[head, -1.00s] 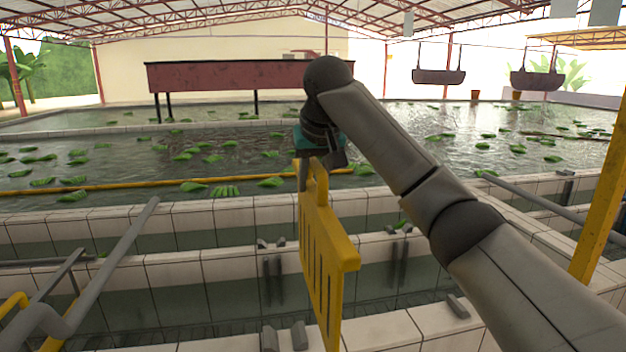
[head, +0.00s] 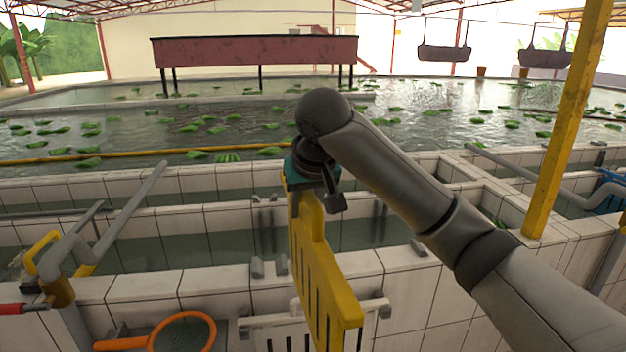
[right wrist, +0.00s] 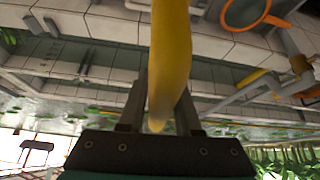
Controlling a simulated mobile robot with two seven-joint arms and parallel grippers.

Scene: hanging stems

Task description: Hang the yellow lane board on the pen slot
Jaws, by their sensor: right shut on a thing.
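The yellow lane board (head: 322,275) is a slotted panel with a handle at its top. It hangs down from my right gripper (head: 303,190), which is shut on its top edge. In the right wrist view the board (right wrist: 170,60) stands between the two fingers of the gripper (right wrist: 158,105). Pairs of grey slot brackets (head: 268,267) sit on the tiled walls behind the board; which of them is the pen slot I cannot tell. A white slotted board (head: 283,335) is at the near wall, partly hidden behind the yellow board. My left gripper is not in view.
Tiled tank walls (head: 215,285) run across the view. Grey pipes (head: 100,245) and an orange-rimmed net (head: 183,332) are at the lower left. A yellow post (head: 567,120) stands at the right. Open water with green bunches lies beyond.

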